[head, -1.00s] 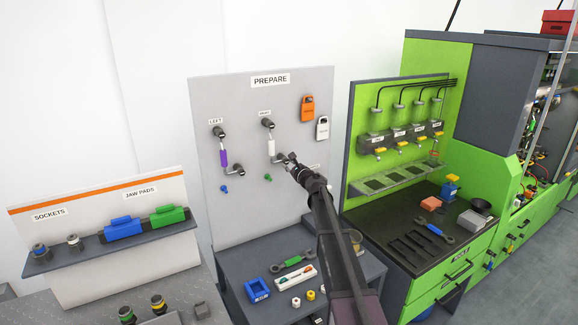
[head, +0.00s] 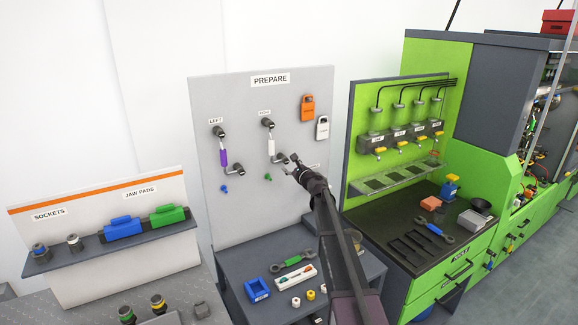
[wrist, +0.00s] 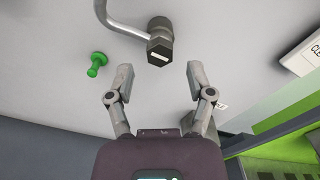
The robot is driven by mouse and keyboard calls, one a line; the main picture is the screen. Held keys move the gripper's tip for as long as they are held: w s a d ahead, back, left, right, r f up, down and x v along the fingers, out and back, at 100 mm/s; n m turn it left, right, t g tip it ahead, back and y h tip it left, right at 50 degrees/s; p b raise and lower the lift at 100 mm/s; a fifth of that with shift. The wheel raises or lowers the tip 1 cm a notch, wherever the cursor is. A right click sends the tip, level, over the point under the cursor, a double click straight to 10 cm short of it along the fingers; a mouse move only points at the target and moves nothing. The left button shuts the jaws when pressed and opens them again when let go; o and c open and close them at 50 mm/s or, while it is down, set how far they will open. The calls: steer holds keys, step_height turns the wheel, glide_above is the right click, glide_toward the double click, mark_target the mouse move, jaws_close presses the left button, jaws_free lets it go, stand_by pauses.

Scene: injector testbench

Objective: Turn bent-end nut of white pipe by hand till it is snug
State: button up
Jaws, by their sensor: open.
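The white pipe (head: 271,147) hangs on the grey PREPARE panel, right of the purple-sleeved pipe. Its lower end bends right to a dark hex nut (head: 282,159). In the wrist view the bent metal tube (wrist: 118,24) runs into this nut (wrist: 160,46), which carries a white mark on its near face. My gripper (wrist: 159,68) is open, its two fingers spread to either side, with the nut between and slightly beyond the tips. No contact with the nut shows. In the head view my gripper (head: 300,163) is just right of the nut.
A green knob (wrist: 96,64) sticks out of the panel left of my gripper. The purple-sleeved pipe (head: 224,157) is further left. White (head: 322,128) and orange (head: 307,107) holders hang at upper right. A bench (head: 235,270) with a green wrench lies below.

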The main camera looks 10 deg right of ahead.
steer(key=v, duration=1)
steer(key=shift+s, duration=0.35)
steer(key=shift+d, duration=0.1)
steer(key=s+a+f+n+g+y+b, duration=0.2)
steer(key=s+a+f+n+g, duration=0.7)
steer(key=s+a+f+n, duration=0.55)
steer(key=s+d+f+n+g+h, duration=0.1)
steer(key=s+n, duration=0.3)
steer(key=s, duration=0.4)
steer(key=s+d+f+n+g+h+b, duration=0.1)
steer(key=s+f+n+g+h, duration=0.3)
steer(key=s, duration=0.4)
steer(key=s+d+f+n+g+h+b, duration=0.1)
steer(key=s+d+f+n+g+h, duration=0.1)
steer(key=s, duration=0.6)
steer(key=shift+d+f+n+g+h, duration=0.3)
steer(key=shift+d+f+n+g, duration=0.35)
steer(key=shift+n, duration=0.4)
